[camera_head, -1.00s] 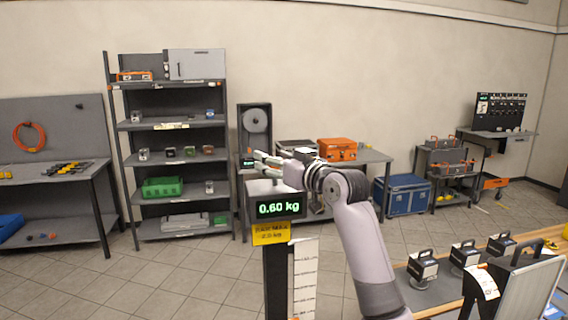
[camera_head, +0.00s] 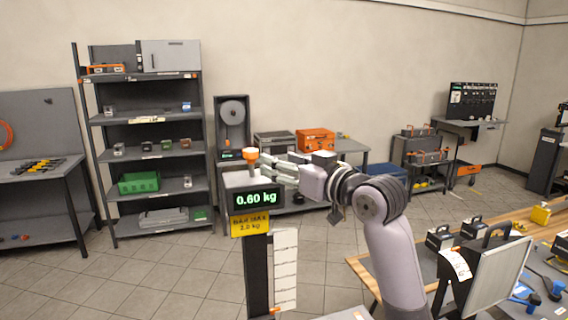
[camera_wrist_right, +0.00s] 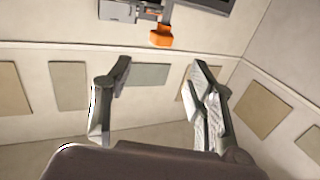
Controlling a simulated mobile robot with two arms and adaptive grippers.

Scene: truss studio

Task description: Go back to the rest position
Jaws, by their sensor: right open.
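My right gripper (camera_head: 268,168) is open with nothing between its fingers, just right of the scale's top in the head view. Its two spread fingers (camera_wrist_right: 158,95) also show in the right wrist view, with only wall panels between them. A small orange-topped object (camera_head: 250,155) stands on the scale plate (camera_head: 240,177), left of the fingers and seemingly apart from them. My left gripper is not in view.
A grey tool case (camera_head: 497,270) and several black-handled weights (camera_head: 439,238) stand on the wooden-edged bench at lower right. Shelves (camera_head: 150,120) and a side table with an orange case (camera_head: 315,140) line the back wall. Open tiled floor lies between.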

